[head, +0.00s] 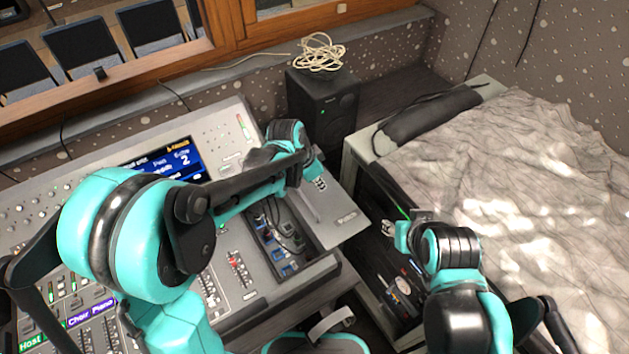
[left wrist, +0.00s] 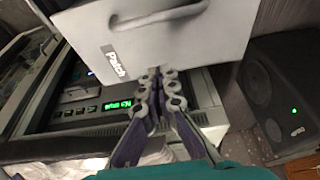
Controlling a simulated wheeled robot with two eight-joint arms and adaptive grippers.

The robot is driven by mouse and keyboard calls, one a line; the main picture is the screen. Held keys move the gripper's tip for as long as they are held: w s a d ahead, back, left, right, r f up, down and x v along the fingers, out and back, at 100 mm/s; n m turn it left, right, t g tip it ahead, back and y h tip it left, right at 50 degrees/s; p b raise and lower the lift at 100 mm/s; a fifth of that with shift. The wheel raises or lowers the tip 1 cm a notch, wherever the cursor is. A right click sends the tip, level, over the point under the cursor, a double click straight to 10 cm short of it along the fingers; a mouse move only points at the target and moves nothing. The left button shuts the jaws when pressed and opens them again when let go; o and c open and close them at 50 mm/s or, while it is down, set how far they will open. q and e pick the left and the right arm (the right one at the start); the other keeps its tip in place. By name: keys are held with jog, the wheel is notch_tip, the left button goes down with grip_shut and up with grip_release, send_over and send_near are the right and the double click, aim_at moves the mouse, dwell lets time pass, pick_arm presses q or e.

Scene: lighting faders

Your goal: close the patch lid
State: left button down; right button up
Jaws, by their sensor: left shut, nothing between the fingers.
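The patch lid (head: 340,222) is a grey panel with a small label, standing open on the right side of the console's patch compartment (head: 275,240). Cables and blue sockets show inside the compartment.
The mixing console (head: 235,290) with faders and a blue screen (head: 175,160) fills the left. A black speaker (head: 325,105) with a coiled cable (head: 320,52) stands behind. A rack (head: 385,270) and a cloth-covered surface (head: 530,190) lie to the right.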

aim_at(314, 206)
pick_arm(q)
jog(key=b+x, duration=0.1)
jog(key=x, duration=0.3)
jog(key=shift+f, duration=0.1)
jog(key=a, duration=0.1)
jog(key=s+a, duration=0.1)
jog(key=shift+s+a+f, duration=0.3)
jog(key=shift+s+f, duration=0.05)
jog(key=shift+s+a, duration=0.2)
jog(key=shift+a, duration=0.05)
jog(key=shift+f+b, duration=0.1)
jog(key=shift+b, duration=0.2)
jog(key=shift+a, duration=0.1)
